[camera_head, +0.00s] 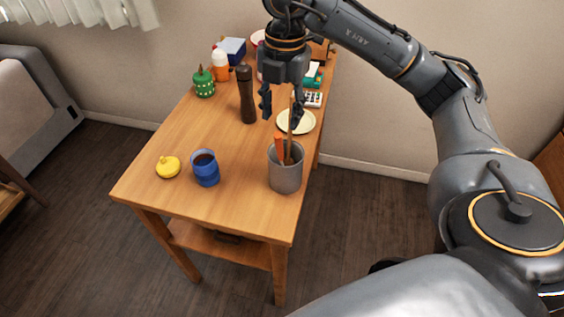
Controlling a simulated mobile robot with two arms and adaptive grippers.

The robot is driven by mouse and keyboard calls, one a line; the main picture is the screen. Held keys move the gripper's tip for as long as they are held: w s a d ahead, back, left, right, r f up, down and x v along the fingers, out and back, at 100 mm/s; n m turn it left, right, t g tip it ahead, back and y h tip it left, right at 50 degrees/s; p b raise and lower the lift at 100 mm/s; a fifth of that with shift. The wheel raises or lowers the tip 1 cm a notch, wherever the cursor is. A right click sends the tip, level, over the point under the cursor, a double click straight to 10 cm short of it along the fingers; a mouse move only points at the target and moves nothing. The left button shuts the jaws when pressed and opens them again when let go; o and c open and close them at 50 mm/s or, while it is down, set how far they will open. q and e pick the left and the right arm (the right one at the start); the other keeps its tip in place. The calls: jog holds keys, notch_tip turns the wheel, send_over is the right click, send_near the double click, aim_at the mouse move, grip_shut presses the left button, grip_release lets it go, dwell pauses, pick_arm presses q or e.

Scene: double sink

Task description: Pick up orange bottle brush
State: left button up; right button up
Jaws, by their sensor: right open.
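A grey cup (285,178) stands upright near the front right of the wooden table. An orange-handled thing (279,146) sticks up out of it beside a thin tan stick (290,125). The orange thing's lower part is hidden in the cup, and I cannot tell if it is a bottle brush. My right gripper (281,108) points down with its fingers apart, above and behind the cup in the picture. Nothing shows between its fingers. My left gripper is not in view.
On the wooden table (235,212) stand a dark brown grinder (246,98), a blue mug (205,170), a yellow lidded item (168,167), a green dotted container (203,83), an orange-and-white bottle (220,66) and a cream plate (304,124).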

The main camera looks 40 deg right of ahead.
send_over(279, 158)
jog(key=f, duration=0.4)
jog(key=shift+d+f, duration=0.2)
notch_tip(279, 158, down, 5)
jog(key=p, duration=0.2)
jog(key=shift+a+r+p, duration=0.1)
jog(key=shift+p, duration=0.3)
jog(key=shift+f, duration=0.3)
grip_shut()
